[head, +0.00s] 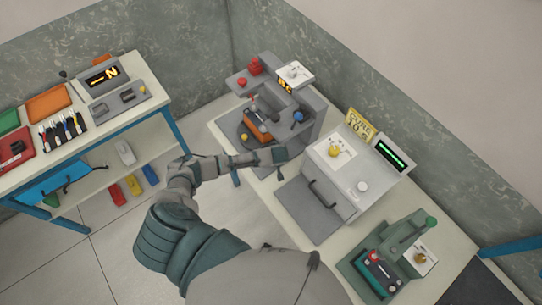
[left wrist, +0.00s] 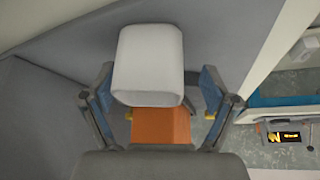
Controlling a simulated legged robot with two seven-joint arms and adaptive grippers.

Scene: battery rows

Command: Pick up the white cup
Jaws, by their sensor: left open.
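The white cup (left wrist: 150,62) is large in the left wrist view, a rounded pale shape between and beyond the two fingers. My left gripper (left wrist: 157,90) is open, with a blue-padded finger on each side of the cup and visible gaps to both. An orange block (left wrist: 162,126) shows just below the cup in that view. In the head view my left arm rises from the bottom and bends right, with the gripper end (head: 266,157) beside the grey machine. I cannot make out the cup in the head view. My right gripper is not in view.
The grey machine (head: 311,111) with an orange part (head: 257,132) stands close by. A light box with a handle (head: 322,194) and a green device (head: 393,259) stand to its right. A blue-framed workbench (head: 110,125) is at the left. Open floor (head: 118,230) lies between.

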